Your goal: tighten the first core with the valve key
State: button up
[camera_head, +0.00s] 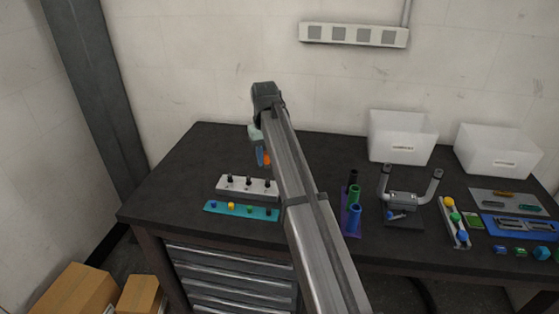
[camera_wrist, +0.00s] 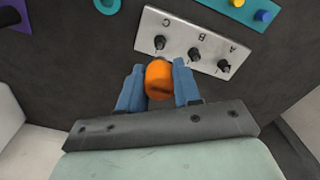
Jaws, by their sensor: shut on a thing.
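A white block (camera_head: 235,193) on the bench carries several short black cores in a row. In the wrist view (camera_wrist: 180,22) it is lettered A, B and C, with core A (camera_wrist: 224,65), core B (camera_wrist: 195,54) and core C (camera_wrist: 160,42). My gripper (camera_head: 263,158) has blue fingers and is shut on an orange round piece, seemingly the valve key (camera_wrist: 159,80). It is behind and above the right end of the block in the head view. In the wrist view the key appears just below core C; whether they touch cannot be told. My arm hides part of the bench.
A teal strip (camera_head: 240,210) with coloured caps lies in front of the block. Right of my arm stand a purple holder (camera_head: 351,225) with coloured cylinders, a two-armed grey fixture (camera_head: 404,199) and two white bins (camera_head: 401,137) (camera_head: 497,152). The bench's left end is clear.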

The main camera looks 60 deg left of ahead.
aim_at(268, 180)
jog(key=shift+f, duration=2)
jog(key=shift+d+f, duration=0.15)
jog(key=shift+f, duration=1.25)
grip_shut()
dwell(1.0)
jog(key=m, duration=1.2)
dwell(0.5)
jog(key=o, duration=1.1)
grip_release()
jog(key=shift+r, duration=0.1)
